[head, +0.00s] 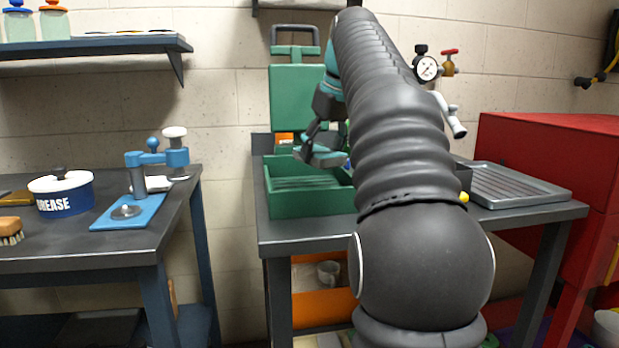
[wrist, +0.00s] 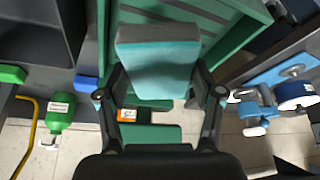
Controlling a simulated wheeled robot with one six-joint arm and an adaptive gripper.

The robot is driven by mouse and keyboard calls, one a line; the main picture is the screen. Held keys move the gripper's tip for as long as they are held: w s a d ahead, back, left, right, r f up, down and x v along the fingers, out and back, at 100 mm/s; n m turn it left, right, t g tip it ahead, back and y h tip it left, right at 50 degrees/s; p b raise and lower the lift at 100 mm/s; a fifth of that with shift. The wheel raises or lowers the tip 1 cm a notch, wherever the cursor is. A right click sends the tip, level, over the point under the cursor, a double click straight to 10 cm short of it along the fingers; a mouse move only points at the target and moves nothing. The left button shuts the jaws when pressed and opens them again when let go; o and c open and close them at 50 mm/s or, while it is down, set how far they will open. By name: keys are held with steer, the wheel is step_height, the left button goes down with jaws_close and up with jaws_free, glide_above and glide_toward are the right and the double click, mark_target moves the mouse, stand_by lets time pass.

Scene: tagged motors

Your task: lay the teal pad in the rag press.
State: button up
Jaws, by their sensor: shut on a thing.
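The teal pad (wrist: 157,62), a block with a teal edge and a greyer face, is held between the fingers of my gripper (wrist: 158,82) in the wrist view. In the head view the pad (head: 325,158) hangs tilted from my gripper (head: 322,143), above the right part of a green open tub. This tub (head: 312,204), with a ribbed floor and a raised green lid (head: 299,92) with a handle, appears to be the rag press. Its slatted inside (wrist: 195,15) shows beyond the pad in the wrist view. My arm hides what lies to its right.
A grey ribbed tray (head: 520,186) lies at the table's right, beside a red cabinet (head: 560,150). The left bench (head: 90,244) carries a blue stand (head: 150,178), a grease tub (head: 61,194) and a brush (head: 10,232). A gap separates the bench and table.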

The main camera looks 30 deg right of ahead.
mark_target(324, 153)
steer(key=w+f, duration=0.1)
steer(key=w+a+f, duration=0.1)
steer(key=w, duration=0.1)
steer(key=shift+w+f+b, duration=0.1)
steer(key=shift+f+b, duration=0.9)
steer(key=shift+f, duration=1)
steer(key=shift+f, duration=0.1)
steer(key=o, duration=1.2)
steer(key=p+v, duration=0.4)
steer(key=v, duration=0.8)
